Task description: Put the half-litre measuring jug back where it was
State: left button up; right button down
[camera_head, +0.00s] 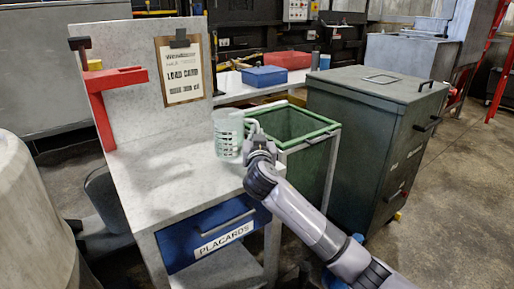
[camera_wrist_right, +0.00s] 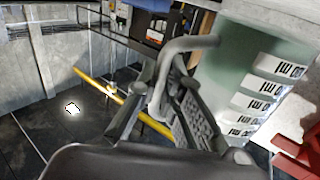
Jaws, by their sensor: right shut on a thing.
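The measuring jug (camera_head: 228,134) is pale, see-through green with dark markings. It appears upright at the right side of the grey bench top (camera_head: 165,185); I cannot tell whether its base touches the bench. My right gripper (camera_head: 257,143) is at the jug's right side, shut on its handle. In the right wrist view the jug (camera_wrist_right: 250,85) fills the upper right, and its grey handle (camera_wrist_right: 186,46) runs down between the fingers of my right gripper (camera_wrist_right: 165,105). My left gripper is not in view.
A blue placards drawer (camera_head: 215,228) is below the top. An open green bin (camera_head: 310,137) and a dark green cabinet (camera_head: 365,135) stand right. The bench's left part is clear.

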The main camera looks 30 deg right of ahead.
jog(key=shift+f, duration=1.6)
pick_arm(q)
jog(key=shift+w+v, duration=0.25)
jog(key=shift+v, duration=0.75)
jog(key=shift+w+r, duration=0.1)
pick_arm(e)
jog(key=c, duration=1.7)
grip_release()
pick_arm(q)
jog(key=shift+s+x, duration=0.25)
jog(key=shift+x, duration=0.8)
pick_arm(e)
jog(key=v, duration=1.2)
